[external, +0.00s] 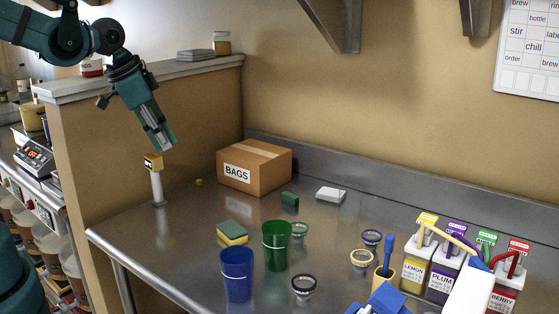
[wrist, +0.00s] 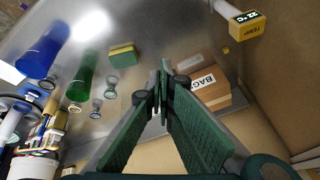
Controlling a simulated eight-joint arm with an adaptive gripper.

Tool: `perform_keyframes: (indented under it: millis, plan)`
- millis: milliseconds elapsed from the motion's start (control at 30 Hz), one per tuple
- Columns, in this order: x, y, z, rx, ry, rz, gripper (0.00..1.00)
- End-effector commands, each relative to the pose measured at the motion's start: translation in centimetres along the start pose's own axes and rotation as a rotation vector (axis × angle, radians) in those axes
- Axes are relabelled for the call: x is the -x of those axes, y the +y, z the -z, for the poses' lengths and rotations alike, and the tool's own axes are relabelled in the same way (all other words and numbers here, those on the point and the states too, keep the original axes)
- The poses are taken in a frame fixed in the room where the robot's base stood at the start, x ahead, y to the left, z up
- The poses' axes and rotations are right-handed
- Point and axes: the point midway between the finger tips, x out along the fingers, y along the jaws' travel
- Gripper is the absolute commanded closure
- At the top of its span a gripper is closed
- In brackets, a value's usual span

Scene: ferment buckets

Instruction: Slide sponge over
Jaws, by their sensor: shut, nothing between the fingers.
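A sponge (external: 232,233), yellow below and green on top, lies on the steel counter (external: 185,250), left of the green bucket (external: 277,246) and behind the blue bucket (external: 237,274). The sponge also shows in the wrist view (wrist: 123,54), upper left of my fingers. My gripper (external: 168,146) hangs in the air above the counter's back left, apart from the sponge. In the wrist view my gripper (wrist: 162,82) has its fingertips together with nothing between them.
A BAGS box (external: 250,167) stands at the back. A small green block (external: 290,202) and white block (external: 331,195) lie nearby. A temperature post (external: 157,185) stands below my gripper. Ring-topped jars (external: 304,285) and flavour bottles (external: 415,265) are right. Counter left of the sponge is clear.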

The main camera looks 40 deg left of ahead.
Motion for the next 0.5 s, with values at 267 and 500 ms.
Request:
perform_keyframes:
  millis: [267, 500]
  plan:
    - [-2.0, 1.7, 3.3, -0.163, -0.052, -0.045, 1.0]
    - [-4.1, 3.6, 5.8, -0.304, -0.094, -0.086, 1.0]
